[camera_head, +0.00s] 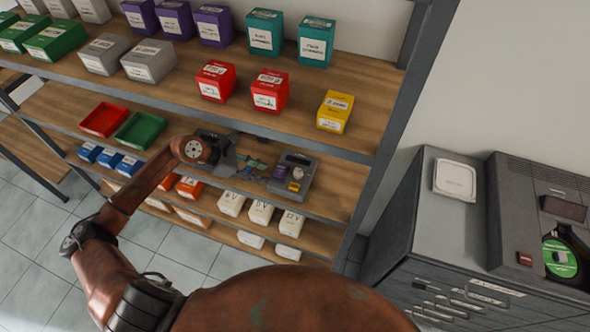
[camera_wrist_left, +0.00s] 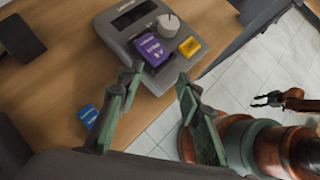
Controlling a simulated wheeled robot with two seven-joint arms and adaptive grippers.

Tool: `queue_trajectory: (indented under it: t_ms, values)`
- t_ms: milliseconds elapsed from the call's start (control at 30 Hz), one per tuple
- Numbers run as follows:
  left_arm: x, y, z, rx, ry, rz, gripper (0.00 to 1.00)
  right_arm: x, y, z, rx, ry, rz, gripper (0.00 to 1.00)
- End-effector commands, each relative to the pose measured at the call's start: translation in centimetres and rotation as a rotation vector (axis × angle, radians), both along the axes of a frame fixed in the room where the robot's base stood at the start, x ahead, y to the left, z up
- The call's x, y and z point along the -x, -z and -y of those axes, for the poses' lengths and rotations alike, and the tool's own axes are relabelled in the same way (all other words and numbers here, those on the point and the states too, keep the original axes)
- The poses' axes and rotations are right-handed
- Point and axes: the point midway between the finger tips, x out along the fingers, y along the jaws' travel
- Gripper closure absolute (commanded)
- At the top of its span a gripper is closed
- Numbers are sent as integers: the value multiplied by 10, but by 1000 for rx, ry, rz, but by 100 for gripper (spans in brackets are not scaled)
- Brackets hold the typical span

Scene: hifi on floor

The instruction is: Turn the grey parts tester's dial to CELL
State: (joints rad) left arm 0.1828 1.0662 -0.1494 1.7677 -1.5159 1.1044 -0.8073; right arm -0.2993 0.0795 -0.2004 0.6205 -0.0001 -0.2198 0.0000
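The grey parts tester (camera_head: 305,186) stands on the middle wooden shelf. In the left wrist view the tester (camera_wrist_left: 113,22) shows a dark display, a grey-white round dial (camera_wrist_left: 167,25), a purple-blue labelled piece (camera_wrist_left: 150,48) and a yellow button (camera_wrist_left: 189,46). The dial's lettering and setting are too small to read. My left gripper (camera_head: 257,169) is beside the tester's left side. In the wrist view its green-padded fingers (camera_wrist_left: 159,80) are apart, with nothing between them, short of the dial. My right gripper (camera_wrist_left: 268,99) shows small at the right, its fingers apart and empty, away from the tester.
Red (camera_head: 104,119) and green (camera_head: 140,130) trays sit left on the same shelf. Boxes line the shelf above, including a yellow one (camera_head: 335,112); white boxes (camera_head: 261,213) stand below. A shelf post (camera_head: 405,100) and a grey cabinet (camera_head: 425,215) are to the right.

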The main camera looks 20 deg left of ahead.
Motion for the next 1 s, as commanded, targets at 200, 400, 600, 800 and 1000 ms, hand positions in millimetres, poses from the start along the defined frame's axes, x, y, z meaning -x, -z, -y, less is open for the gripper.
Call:
queue_trajectory:
  t_ms: [200,400,600,800,1000]
  values:
    - [-26,-4,42,7,2,2,67,-1,-12,1,1,0,1,60]
    - [-47,-2,76,6,1,0,67,-1,-20,1,2,0,2,60]
    - [-57,24,92,6,-2,-2,67,-1,-24,2,2,0,2,60]
    - [-63,33,100,3,-1,0,67,-1,-25,2,2,0,2,60]
    - [-63,35,100,3,-1,0,67,-1,-25,2,2,1,2,60]
